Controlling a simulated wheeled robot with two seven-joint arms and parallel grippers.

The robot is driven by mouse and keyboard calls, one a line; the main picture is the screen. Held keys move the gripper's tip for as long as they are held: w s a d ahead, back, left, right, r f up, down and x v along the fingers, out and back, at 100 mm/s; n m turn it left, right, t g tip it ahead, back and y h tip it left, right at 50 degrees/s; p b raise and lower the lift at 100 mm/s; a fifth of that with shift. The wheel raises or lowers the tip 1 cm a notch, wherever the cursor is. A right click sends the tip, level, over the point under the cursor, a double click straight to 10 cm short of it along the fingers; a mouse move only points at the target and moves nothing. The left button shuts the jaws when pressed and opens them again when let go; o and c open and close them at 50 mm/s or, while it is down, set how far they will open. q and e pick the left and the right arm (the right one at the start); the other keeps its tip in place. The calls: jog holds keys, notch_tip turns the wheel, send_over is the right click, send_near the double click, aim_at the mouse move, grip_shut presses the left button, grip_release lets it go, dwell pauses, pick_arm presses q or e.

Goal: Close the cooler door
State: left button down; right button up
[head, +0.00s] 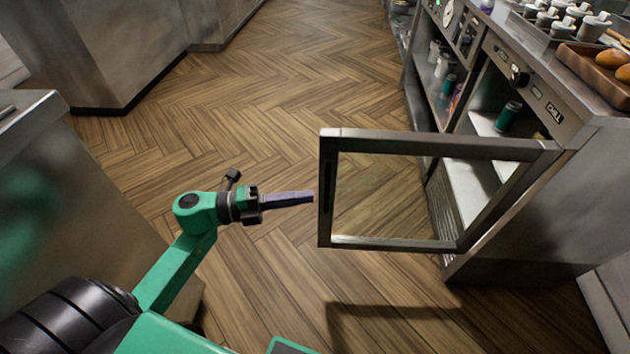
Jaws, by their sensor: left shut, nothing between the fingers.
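The cooler door (390,244) is a metal-framed glass panel. It stands wide open, swung out from the cooler (535,235) at the right over the floor. Its hinged side is at the cooler's near right end, and its free edge points left. My left gripper (308,197) is shut and empty, with its fingertips close to the door's free edge on the left. I cannot tell whether they touch it. The cooler's open inside shows a shelf with a green can (508,116). My right gripper is not in view.
The counter top above the cooler holds a tray of bread rolls (597,72) and several white-lidded containers (560,26). Steel cabinets (95,50) stand at the upper left, and a metal counter (30,120) at the left. The wooden floor (270,90) between is clear.

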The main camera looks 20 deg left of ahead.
pick_arm(q)
jog(key=w, duration=0.2)
jog(key=w+d, duration=0.1)
jog(key=w, duration=0.2)
jog(key=shift+w+d, duration=0.25)
jog(key=shift+w, duration=0.05)
